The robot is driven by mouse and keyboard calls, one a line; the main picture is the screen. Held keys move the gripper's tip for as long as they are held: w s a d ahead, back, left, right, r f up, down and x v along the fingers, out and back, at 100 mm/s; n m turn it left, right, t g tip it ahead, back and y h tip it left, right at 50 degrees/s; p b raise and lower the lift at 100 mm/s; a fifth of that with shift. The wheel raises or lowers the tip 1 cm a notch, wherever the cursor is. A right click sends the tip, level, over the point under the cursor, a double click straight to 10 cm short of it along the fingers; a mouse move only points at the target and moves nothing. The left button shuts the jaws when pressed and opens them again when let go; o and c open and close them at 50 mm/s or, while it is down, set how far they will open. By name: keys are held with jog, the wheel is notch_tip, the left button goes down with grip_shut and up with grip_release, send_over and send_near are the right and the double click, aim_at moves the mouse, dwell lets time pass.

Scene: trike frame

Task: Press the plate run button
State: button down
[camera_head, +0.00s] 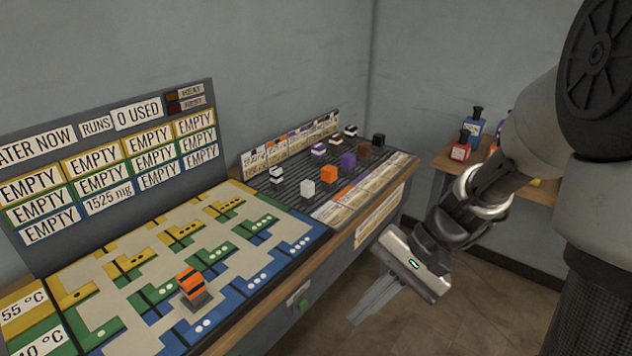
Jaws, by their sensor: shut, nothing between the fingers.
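A small green button (303,306) sits on the front face of the grey bench, with a small light label (298,293) just above it. I take it to be the plate run button, but the label is too small to read. My gripper (358,316) is shut and empty. It hangs to the right of the button in the picture, out in front of the bench and apart from it, fingers pointing down and left. The plate (150,315) has yellow, green and blue slots, and an orange-and-black block (191,282) stands on it.
A display panel (110,165) behind the plate reads "0 USED", several "EMPTY" cells and "1525 mg". A dark ribbed rack (285,197) holds several coloured blocks. A wooden table (447,158) with bottles stands at the back right. Open floor (480,305) lies below my gripper.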

jog(key=w+d+f+m+t+y, duration=0.1)
jog(key=w+f+m+t+y, duration=0.1)
jog(key=f+m+t, duration=0.2)
jog(key=w+f+m+t+y+b, duration=0.1)
jog(key=w+f+m+t+y, duration=0.1)
jog(key=f+m, duration=0.7)
jog(key=w+d+f+m+t+y, duration=0.1)
jog(key=w+f+m+t+y, duration=0.2)
jog(key=f, duration=0.9)
jog(key=w+m+t, duration=0.1)
jog(key=m+t, duration=0.2)
jog(key=shift+d+f+m+t, duration=0.3)
jog(key=shift+m+t, duration=0.1)
jog(key=b, duration=0.2)
send_near(305, 306)
jog(key=x, duration=0.5)
jog(key=shift+w+a, duration=0.1)
jog(key=shift+a, duration=0.1)
jog(key=shift+w+a, duration=0.35)
jog(key=shift+a, duration=0.05)
